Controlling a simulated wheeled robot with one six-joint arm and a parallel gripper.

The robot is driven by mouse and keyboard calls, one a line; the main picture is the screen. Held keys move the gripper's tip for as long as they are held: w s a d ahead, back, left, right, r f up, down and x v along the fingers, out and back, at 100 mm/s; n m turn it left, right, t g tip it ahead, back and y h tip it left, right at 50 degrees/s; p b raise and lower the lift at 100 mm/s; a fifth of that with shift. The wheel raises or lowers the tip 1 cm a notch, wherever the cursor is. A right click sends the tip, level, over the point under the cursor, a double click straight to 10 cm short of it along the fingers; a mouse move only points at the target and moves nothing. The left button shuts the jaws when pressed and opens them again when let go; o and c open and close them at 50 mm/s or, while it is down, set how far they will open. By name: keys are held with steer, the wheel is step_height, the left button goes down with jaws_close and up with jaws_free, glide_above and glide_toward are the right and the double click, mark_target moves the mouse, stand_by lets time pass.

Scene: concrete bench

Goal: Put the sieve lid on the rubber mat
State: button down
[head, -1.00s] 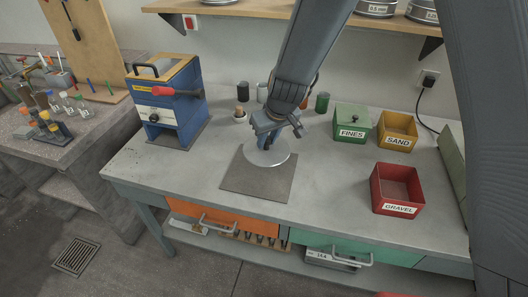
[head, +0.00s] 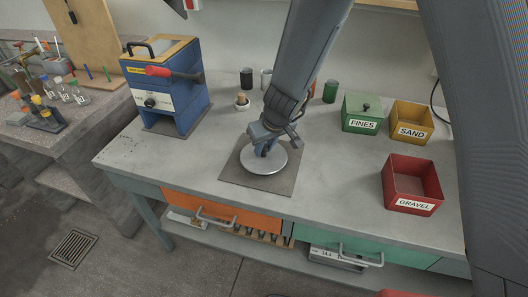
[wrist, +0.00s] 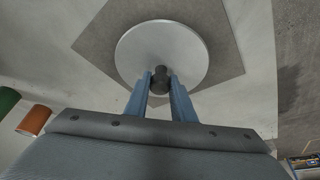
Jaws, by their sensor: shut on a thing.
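The sieve lid (head: 273,168) is a round silvery disc with a dark knob on top. My gripper (head: 265,148) is shut on that knob. In the wrist view the blue fingers (wrist: 160,88) close on the knob from both sides, and the lid (wrist: 160,48) lies flat beyond them. The rubber mat (head: 240,175) is a dark grey square on the bench, and in the wrist view the mat (wrist: 225,58) shows around the lid. The lid is over the mat, within its edges. I cannot tell whether it touches the mat or hovers just above it.
A blue machine (head: 168,88) with a red handle stands at the left. A green FINES box (head: 361,125), a yellow SAND box (head: 411,133) and a red GRAVEL box (head: 413,205) stand at the right. Small jars and a pestle stand behind the mat. The bench front is clear.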

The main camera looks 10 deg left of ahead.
steer(key=shift+f, duration=0.25)
steer(key=shift+f, duration=0.15)
steer(key=c, duration=1.5)
jaws_free()
steer(key=p+v, duration=0.5)
steer(key=v, duration=0.7)
steer(key=s+d+r+m+h, duration=0.1)
steer(key=s+d, duration=0.3)
steer(key=d, duration=0.5)
steer(key=s+d+r+m+g+h, duration=0.1)
steer(key=s+d+r+m, duration=0.2)
steer(key=d, duration=0.7)
steer(key=s+d+r+m, duration=0.2)
steer(key=s+d+m, duration=0.2)
steer(key=d, duration=0.6)
steer(key=shift+s+d+g+h+b, duration=0.2)
steer(key=shift+s+g+h+b, duration=0.15)
steer(key=shift+s, duration=0.4)
